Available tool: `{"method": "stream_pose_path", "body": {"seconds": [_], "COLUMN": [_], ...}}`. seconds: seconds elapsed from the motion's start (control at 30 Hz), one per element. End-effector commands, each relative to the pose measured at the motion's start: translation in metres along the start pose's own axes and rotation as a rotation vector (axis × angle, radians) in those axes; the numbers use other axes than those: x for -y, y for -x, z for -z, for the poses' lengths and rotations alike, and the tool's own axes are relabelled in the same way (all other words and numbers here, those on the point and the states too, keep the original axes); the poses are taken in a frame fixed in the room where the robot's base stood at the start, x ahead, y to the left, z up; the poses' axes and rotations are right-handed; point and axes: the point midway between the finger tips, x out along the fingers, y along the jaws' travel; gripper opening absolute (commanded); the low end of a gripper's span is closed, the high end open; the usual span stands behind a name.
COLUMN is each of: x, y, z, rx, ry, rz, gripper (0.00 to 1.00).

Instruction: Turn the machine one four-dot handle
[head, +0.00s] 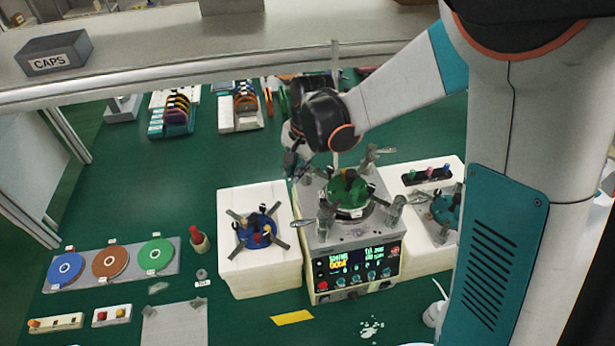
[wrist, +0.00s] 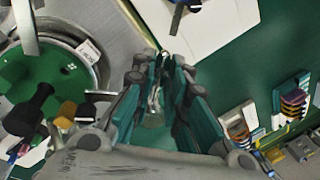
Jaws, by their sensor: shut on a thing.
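The lapping machine (head: 345,235) stands in the middle of the bench, with a lit panel in front and a green plate (head: 345,192) on top. Metal handles stand at its corners, one at back right (head: 376,152), one at front right (head: 394,212) and one at front left (head: 324,214). My gripper (head: 297,172) is at the machine's back left corner. In the wrist view my gripper (wrist: 162,72) is shut on a narrow metal piece (wrist: 153,92), apparently a handle, mostly hidden by the fingers. I cannot make out any dots on it.
White blocks flank the machine: the left one (head: 262,278) bears a blue spider-like fixture (head: 256,230), the right one (head: 417,255) a teal fixture. A tray with blue, brown and green discs (head: 108,262) lies left.

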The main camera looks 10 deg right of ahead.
Motion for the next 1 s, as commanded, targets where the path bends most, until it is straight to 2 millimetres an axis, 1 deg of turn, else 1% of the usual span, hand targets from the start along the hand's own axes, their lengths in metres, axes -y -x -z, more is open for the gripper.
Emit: {"method": "stream_pose_path", "body": {"seconds": [0.1, 0.6, 0.8, 1.0], "x": [0.009, 0.032, 0.038, 0.041], "y": [-0.004, -0.007, -0.008, -0.008], "z": [-0.001, 0.005, 0.009, 0.011], "rx": [-0.020, -0.107, -0.131, -0.145], "ry": [-0.100, -0.537, -0.656, -0.728], "rz": [0.000, 0.000, 0.000, 0.000], "gripper": [0.00, 0.00, 0.00, 0.00]}}
